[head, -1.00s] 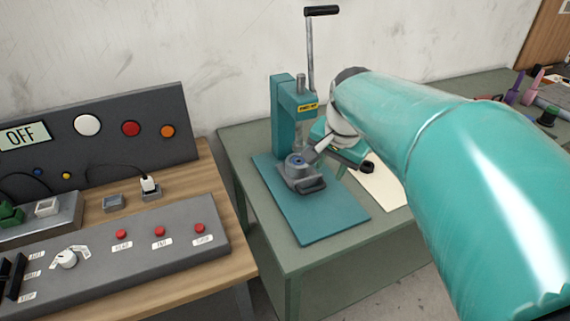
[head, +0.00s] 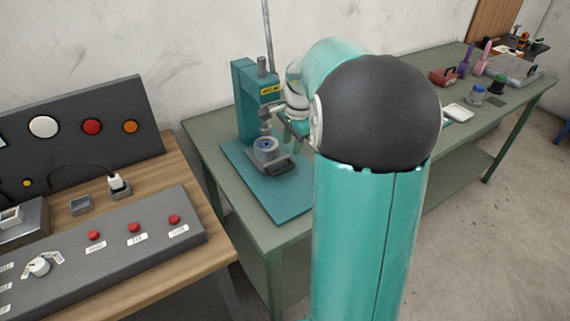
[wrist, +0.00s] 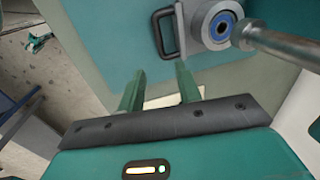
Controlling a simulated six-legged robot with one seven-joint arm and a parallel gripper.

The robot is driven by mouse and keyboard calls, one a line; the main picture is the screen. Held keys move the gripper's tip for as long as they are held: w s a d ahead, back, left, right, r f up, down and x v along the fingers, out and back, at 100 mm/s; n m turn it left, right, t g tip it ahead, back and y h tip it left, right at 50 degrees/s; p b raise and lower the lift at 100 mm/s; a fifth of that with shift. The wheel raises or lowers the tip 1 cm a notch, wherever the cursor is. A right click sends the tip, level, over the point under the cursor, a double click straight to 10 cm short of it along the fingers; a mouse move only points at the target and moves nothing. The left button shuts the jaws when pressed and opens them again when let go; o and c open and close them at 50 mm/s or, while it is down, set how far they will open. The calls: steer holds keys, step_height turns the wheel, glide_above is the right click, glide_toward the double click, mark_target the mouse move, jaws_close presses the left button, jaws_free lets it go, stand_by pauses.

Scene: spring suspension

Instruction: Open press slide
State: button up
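The teal press (head: 245,95) stands on the green table, with a tall lever rod at its back. Its grey press slide (head: 268,150) sits on the teal base plate (head: 285,203) under the metal ram (head: 265,120). The slide's dark handle (head: 274,168) faces the front right. The wrist view shows the slide (wrist: 208,20) with a blue ring, its handle (wrist: 163,35), and the ram (wrist: 285,45) across the right. My gripper (wrist: 160,85) has its two green fingers apart and empty, just short of the handle. In the head view my arm hides most of the gripper.
A wooden desk with a control panel (head: 100,250) and red buttons stands at the left. Farther along the green table (head: 210,125) are a red tray (head: 443,77), a jar (head: 476,95) and other small items. Bare floor (head: 500,230) shows at the right.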

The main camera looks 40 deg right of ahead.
mark_target(287, 168)
steer(key=f, duration=0.3)
steer(key=w+f, duration=0.1)
steer(key=f, duration=0.2)
steer(key=w+f, duration=0.1)
steer(key=f, duration=0.2)
steer(key=shift+f, duration=0.4)
jaws_close()
